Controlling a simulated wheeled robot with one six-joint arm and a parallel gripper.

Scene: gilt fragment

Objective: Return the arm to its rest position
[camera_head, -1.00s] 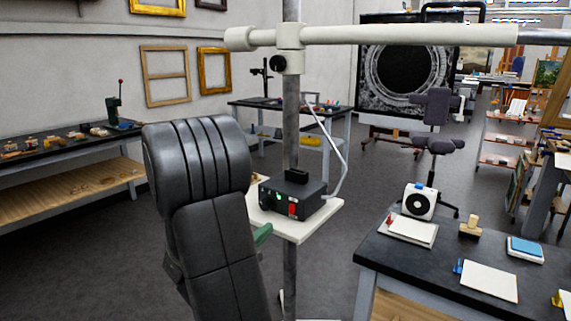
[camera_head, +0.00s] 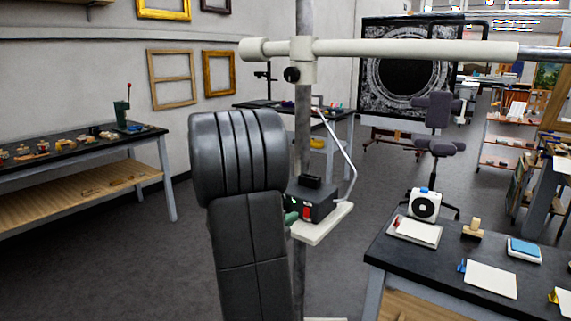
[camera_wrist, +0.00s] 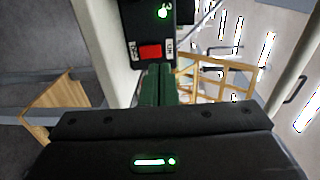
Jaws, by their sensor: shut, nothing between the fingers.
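My arm is a dark ribbed link standing up in the middle of the head view, hiding part of what is behind it. My gripper (camera_head: 291,217) shows there only as a bit of green finger at the arm's right edge. In the wrist view the green fingers of my gripper (camera_wrist: 158,70) are together with nothing between them. Their tips point at a black control box (camera_head: 312,202) with a red switch and a green light. The box also fills the top of the wrist view (camera_wrist: 160,22); whether the fingertips touch it I cannot tell.
The box sits on a white shelf (camera_head: 325,228) on a grey pole (camera_head: 302,130), with a white horizontal tube (camera_head: 420,47) above. A dark workbench (camera_head: 440,268) is at right, another bench (camera_head: 60,165) at left. Open floor lies between the left bench and my arm.

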